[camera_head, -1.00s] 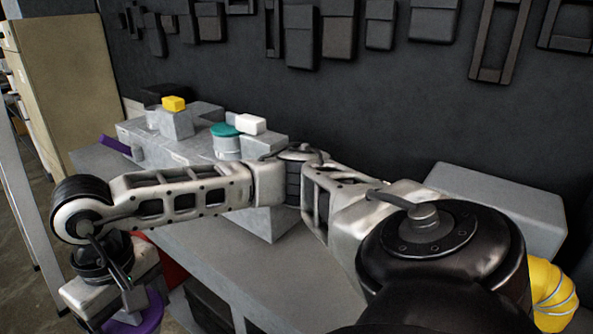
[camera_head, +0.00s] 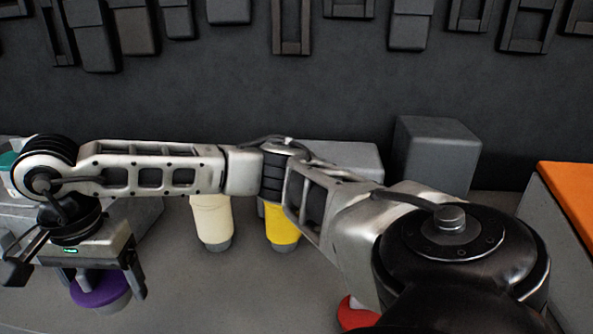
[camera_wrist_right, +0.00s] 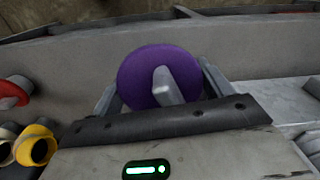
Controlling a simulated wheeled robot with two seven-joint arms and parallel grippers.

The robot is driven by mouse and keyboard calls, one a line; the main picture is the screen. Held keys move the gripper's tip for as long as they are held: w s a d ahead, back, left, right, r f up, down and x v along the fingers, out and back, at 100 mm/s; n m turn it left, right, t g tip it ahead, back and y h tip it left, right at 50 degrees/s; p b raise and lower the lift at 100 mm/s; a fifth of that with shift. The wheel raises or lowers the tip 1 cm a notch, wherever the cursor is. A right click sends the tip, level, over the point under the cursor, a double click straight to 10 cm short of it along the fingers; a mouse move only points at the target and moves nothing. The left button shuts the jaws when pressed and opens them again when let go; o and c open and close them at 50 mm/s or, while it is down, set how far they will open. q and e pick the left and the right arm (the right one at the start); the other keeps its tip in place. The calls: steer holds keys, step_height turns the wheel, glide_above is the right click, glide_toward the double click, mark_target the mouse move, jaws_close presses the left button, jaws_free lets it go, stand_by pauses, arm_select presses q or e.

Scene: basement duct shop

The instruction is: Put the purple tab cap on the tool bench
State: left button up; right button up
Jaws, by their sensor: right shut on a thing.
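The purple tab cap (camera_head: 98,288) is a round purple disc at the lower left of the head view, with a pale grey part beneath it. It also shows in the right wrist view (camera_wrist_right: 135,75), with a grey tab across its face. My right gripper (camera_head: 80,275) is shut on it, one finger on each side. The tool bench (camera_head: 225,300) is the grey surface along the dark wall. The cap appears over the bench; I cannot tell whether it touches it. My left gripper is not in view.
A cream-topped piece (camera_head: 210,222) and a yellow-topped one (camera_head: 282,225) stand on the bench behind my right forearm. A red piece (camera_head: 355,314) is near the front. Grey blocks (camera_head: 435,155) stand at the back; an orange-topped box (camera_head: 572,195) is at right. The front middle bench looks clear.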

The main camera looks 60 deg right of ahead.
steer(key=w+a+r+m+b, duration=0.15)
steer(key=w+m+b, duration=0.3)
steer(key=m, duration=1.85)
glide_above(183, 311)
steer(key=f, duration=0.4)
steer(key=a+f, duration=0.1)
steer(key=f, duration=0.2)
steer(key=shift+w+f, duration=0.1)
steer(key=shift+w, duration=0.3)
steer(key=shift+s+d+f, duration=0.25)
steer(key=shift+d+f, duration=0.05)
steer(key=shift+f, duration=0.2)
steer(key=f, duration=0.3)
steer(key=shift+s+d+p, duration=0.25)
steer(key=shift+p, duration=0.05)
steer(key=shift+f, duration=0.35)
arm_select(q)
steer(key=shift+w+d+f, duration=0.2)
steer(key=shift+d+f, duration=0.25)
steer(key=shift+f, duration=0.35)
